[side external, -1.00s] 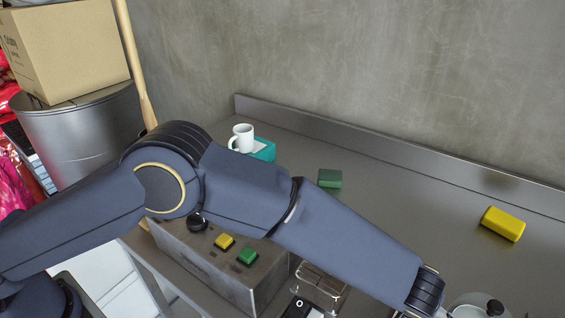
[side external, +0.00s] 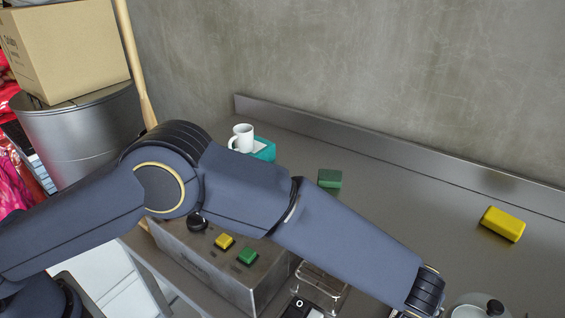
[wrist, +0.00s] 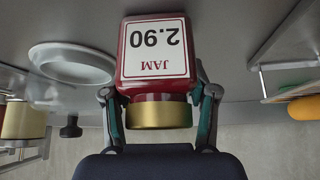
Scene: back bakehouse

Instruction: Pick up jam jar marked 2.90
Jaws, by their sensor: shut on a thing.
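The jam jar (wrist: 124,92) is dark red with a gold lid (wrist: 160,113) and a white label reading JAM 2.90, which appears upside down in the wrist view. My gripper (wrist: 160,100) is shut on the jar, with one finger on each side near the lid. In the side external view my arm reaches to the lower right, and the gripper and jar are out of that frame. The jar's underside and what lies directly beneath it are hidden.
A white plate-like dish (wrist: 72,64) is beside the jar. A steel counter (side external: 400,190) holds a yellow block (side external: 503,224), a green block (side external: 330,178), a white mug (side external: 241,138) and a metal box with buttons (side external: 205,270). A concrete wall bounds the back.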

